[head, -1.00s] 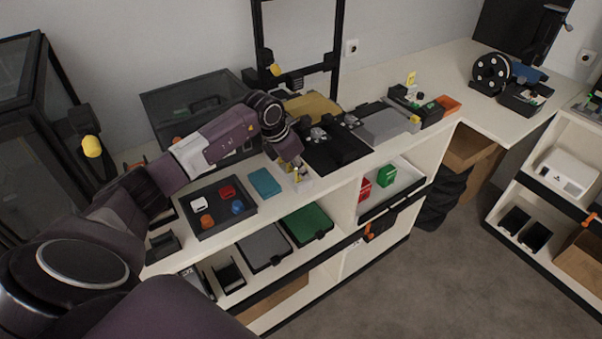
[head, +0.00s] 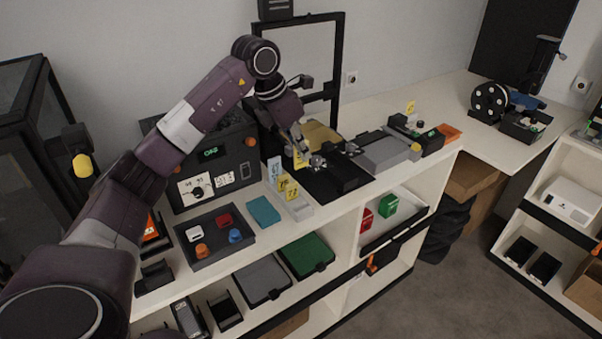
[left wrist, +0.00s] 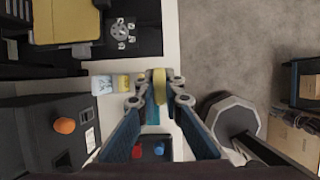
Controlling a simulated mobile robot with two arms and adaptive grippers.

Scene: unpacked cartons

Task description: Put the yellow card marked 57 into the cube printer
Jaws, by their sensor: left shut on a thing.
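My left gripper (head: 299,148) is shut on a yellow card (head: 302,158), held above the bench beside the open-frame printer. In the left wrist view the card (left wrist: 159,86) shows edge-on between the fingertips (left wrist: 159,97); its number cannot be read. A pale card holder (head: 300,209) stands below, with a light blue card (head: 275,170) and yellow cards (head: 288,188) upright in it. The open-frame printer (head: 339,72) has a gold bed (head: 322,136). I cannot tell which machine is the cube printer. My right gripper is not in view.
A black machine with a green display (head: 211,153) stands left of the gripper. In front are a dark tray of small coloured parts (head: 207,262) and a teal block (head: 263,211). Another yellow card (head: 410,107) stands on a device to the right.

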